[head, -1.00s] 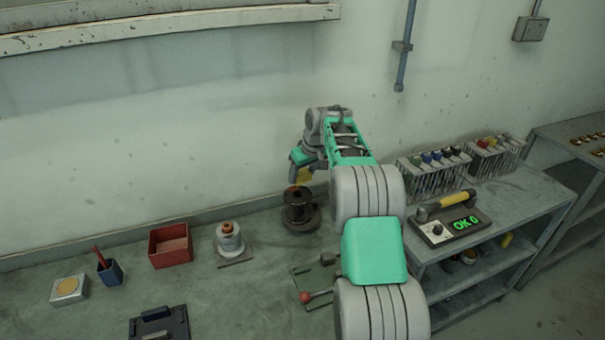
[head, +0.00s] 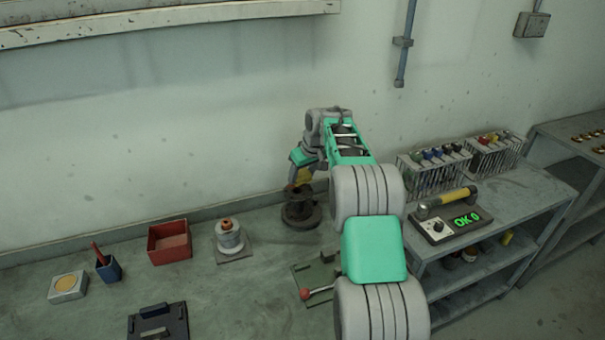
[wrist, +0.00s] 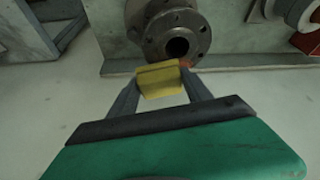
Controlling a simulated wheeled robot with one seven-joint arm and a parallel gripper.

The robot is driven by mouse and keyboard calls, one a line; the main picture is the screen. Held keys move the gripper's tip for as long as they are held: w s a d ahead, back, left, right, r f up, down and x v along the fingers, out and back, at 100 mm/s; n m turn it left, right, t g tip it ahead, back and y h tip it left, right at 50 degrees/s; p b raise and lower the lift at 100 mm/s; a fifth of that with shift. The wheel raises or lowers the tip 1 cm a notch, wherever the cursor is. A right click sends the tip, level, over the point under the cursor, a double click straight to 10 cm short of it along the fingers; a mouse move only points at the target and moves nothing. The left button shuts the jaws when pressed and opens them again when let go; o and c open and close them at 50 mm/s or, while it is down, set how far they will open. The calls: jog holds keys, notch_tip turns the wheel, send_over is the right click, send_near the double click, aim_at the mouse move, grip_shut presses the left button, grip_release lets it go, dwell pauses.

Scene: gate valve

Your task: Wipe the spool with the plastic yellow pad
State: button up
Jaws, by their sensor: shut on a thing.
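The spool (head: 300,213) is a dark flanged piece standing on the bench in the head view. In the wrist view its round flange (wrist: 153,42) and dark bore show at the top centre. My gripper (head: 301,176) is above the spool, pointing down, and shut on the yellow pad (wrist: 160,80). The pad sits between both fingertips in the wrist view, close to the flange's edge. A small reddish spot (wrist: 186,63) shows beside the pad there. I cannot tell whether the pad touches the flange. My gripper partly hides the spool's top in the head view.
Left of the spool stand a pale flanged piece (head: 229,239), a red box (head: 169,243) and a blue cup (head: 109,269). A red-knobbed lever (head: 305,293) is in front.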

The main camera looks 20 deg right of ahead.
aim_at(292, 187)
jog(key=shift+f, duration=0.25)
jog(key=shift+s+a+r+b, duration=0.15)
jog(key=shift+a+b, duration=0.25)
jog(key=shift+a, duration=0.45)
jog(key=shift+s+a+b, duration=0.1)
jog(key=shift+a+b, duration=0.3)
jog(key=shift+a, duration=0.4)
jog(key=shift+s+a+f+b, duration=0.15)
jog(key=shift+a+b, duration=0.2)
jog(key=shift+a, duration=0.4)
jog(key=shift+s+a+f+b, duration=0.15)
jog(key=shift+a+b, duration=0.15)
jog(key=shift+a, duration=0.45)
jog(key=shift+w+d+r+p, duration=0.1)
jog(key=shift+d+p, duration=0.35)
jog(key=shift+d, duration=0.15)
jog(key=shift+w+d+r+p, duration=0.1)
jog(key=shift+d+p, duration=0.3)
jog(key=shift+d, duration=0.2)
jog(key=shift+d+f, duration=0.1)
jog(key=shift+d, duration=0.35)
jog(key=d, duration=0.1)
jog(key=p, duration=0.1)
jog(key=d+p, duration=0.1)
jog(key=shift+w+d+r, duration=0.2)
jog(key=shift+w+d, duration=0.05)
jog(key=shift+d, duration=0.1)
jog(key=shift+w+d+f, duration=0.1)
jog(key=shift+d, duration=0.1)
